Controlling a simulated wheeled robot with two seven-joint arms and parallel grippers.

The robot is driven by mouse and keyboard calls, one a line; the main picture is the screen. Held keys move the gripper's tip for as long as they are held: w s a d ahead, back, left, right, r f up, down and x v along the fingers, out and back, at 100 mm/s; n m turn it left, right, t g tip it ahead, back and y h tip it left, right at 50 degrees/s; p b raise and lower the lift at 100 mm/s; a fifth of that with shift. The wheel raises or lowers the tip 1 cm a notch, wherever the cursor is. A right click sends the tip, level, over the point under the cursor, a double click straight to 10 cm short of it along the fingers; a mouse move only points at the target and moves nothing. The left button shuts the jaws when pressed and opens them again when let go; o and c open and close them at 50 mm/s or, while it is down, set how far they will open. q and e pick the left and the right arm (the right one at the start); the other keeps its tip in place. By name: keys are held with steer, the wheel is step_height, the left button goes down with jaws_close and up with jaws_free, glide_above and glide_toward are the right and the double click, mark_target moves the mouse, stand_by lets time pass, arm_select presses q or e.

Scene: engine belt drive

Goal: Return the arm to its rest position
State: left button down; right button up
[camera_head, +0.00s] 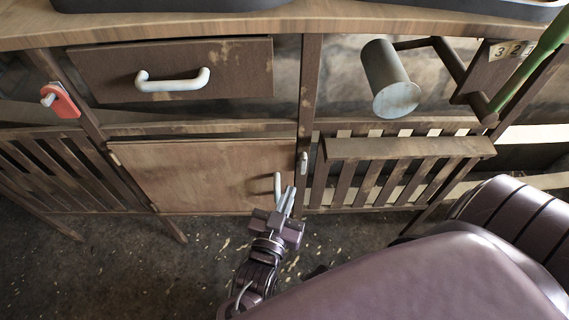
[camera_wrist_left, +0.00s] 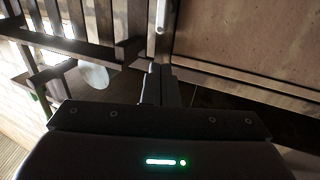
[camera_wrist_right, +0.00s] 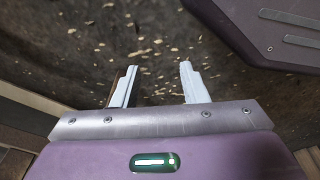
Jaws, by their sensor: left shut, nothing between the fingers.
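My left gripper (camera_head: 288,198) is in front of the lower cabinet door (camera_head: 205,170), just right of and below its white handle (camera_head: 277,184). Its fingers are together with nothing between them. They also show closed in the left wrist view (camera_wrist_left: 160,82), dark against the cabinet. My right gripper (camera_wrist_right: 157,82) shows only in its own wrist view. Its two pale fingers are apart and empty, with the littered floor behind them. The right gripper is not seen in the head view.
A wooden workbench (camera_head: 190,28) spans the back, with a closed drawer (camera_head: 225,65) above the door. A metal cylinder (camera_head: 390,80) juts out at right. A slatted rack (camera_head: 395,175) sits below it. A red tag-like item (camera_head: 64,100) hangs at left. Open floor (camera_head: 90,280) lies in front.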

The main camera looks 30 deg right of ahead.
arm_select(q)
steer(key=s, duration=0.1)
steer(key=s+a, duration=0.1)
steer(key=shift+s+a, duration=0.2)
steer(key=shift+s, duration=0.2)
arm_select(e)
steer(key=shift+s+f, duration=0.1)
steer(key=shift+s, duration=0.2)
